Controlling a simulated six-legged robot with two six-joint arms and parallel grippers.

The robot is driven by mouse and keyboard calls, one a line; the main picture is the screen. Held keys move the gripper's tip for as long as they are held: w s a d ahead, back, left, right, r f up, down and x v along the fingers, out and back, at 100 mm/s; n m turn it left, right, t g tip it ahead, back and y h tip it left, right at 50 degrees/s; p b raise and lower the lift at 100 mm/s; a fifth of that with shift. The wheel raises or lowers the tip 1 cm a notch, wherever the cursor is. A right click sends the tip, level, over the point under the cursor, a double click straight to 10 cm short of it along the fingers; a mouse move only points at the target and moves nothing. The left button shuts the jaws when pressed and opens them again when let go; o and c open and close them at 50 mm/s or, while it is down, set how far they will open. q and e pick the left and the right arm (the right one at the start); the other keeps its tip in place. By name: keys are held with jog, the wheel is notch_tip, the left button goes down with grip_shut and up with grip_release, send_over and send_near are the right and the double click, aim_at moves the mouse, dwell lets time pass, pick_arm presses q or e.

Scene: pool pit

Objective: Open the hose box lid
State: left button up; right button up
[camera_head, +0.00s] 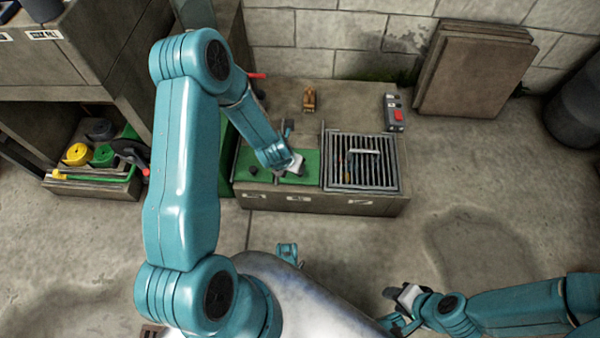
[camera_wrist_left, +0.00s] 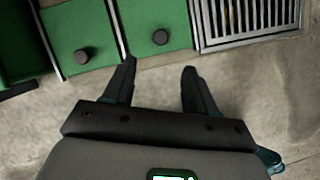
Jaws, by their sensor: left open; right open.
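Two flat green panels, each with a dark round knob, lie side by side in the top of a low concrete bench. I cannot tell for certain which is the hose box lid. The left panel (camera_head: 243,163) shows its knob clear; the right panel (camera_head: 308,167) is partly hidden by my left arm. In the left wrist view both knobs show, the left knob (camera_wrist_left: 82,56) and the right knob (camera_wrist_left: 160,38). My left gripper (camera_wrist_left: 158,78) is open and empty, apart from the right knob. My right gripper (camera_head: 394,311) is open, low at the right, away from the bench.
A metal grille (camera_head: 362,178) with a handle fills the bench's right part. A red-buttoned control box (camera_head: 395,113) and a small brown object (camera_head: 309,98) are at the bench's back. A crate (camera_head: 92,185) with yellow and green items stands left. The floor at right is clear.

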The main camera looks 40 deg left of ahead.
pick_arm(q)
jog(key=b+x, duration=0.3)
jog(key=x, duration=0.8)
jog(key=shift+s+d+f, duration=0.1)
jog(key=shift+d+f, duration=0.05)
jog(key=shift+f, duration=0.1)
jog(key=shift+w+f+b, duration=0.3)
jog(key=shift+f, duration=0.25)
jog(key=shift+w, duration=0.1)
grip_shut()
